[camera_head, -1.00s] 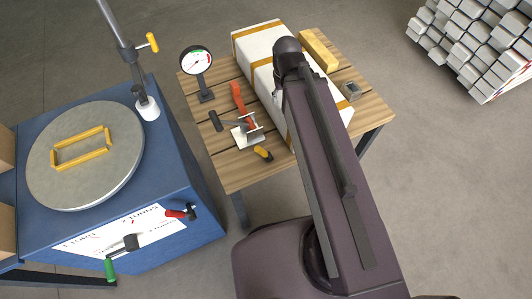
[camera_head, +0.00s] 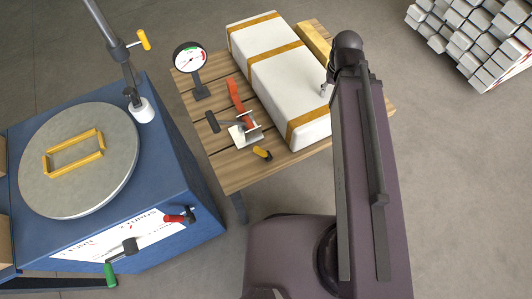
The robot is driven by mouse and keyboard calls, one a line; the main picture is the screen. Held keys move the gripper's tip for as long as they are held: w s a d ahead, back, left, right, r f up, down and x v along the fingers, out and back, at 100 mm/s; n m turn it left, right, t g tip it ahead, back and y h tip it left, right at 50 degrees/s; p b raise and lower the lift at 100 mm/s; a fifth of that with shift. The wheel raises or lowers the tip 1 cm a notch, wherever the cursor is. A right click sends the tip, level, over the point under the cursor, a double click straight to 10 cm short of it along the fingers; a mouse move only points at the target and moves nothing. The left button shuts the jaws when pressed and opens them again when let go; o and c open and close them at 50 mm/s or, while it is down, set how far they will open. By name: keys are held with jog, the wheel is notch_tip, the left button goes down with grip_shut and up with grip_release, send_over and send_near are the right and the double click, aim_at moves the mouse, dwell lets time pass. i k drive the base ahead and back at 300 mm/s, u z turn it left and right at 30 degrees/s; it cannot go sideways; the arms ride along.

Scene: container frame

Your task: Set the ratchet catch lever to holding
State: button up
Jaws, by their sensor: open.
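A short lever with a red grip (camera_head: 176,217) and a dark end sticks out at the upper right of the blue cabinet's front (camera_head: 205,232). It may be the ratchet catch lever; its set position is too small to tell. Left of it on the white label plate (camera_head: 120,238) is a crank (camera_head: 128,246) with a green handle (camera_head: 110,274). My gripper is not clearly visible, hidden beyond my dark arm at the right.
The cabinet's round grey top (camera_head: 80,185) carries a yellow frame (camera_head: 74,153). The table (camera_head: 240,170) holds a dial gauge (camera_head: 189,57) and a long white yellow-banded box (camera_head: 285,85). Floor lies open right of my arm.

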aim_at(267, 155)
jog(key=z, duration=0.05)
jog(key=k, duration=1.1)
jog(key=u, duration=0.6)
jog(key=i, duration=0.95)
jog(key=z, duration=0.05)
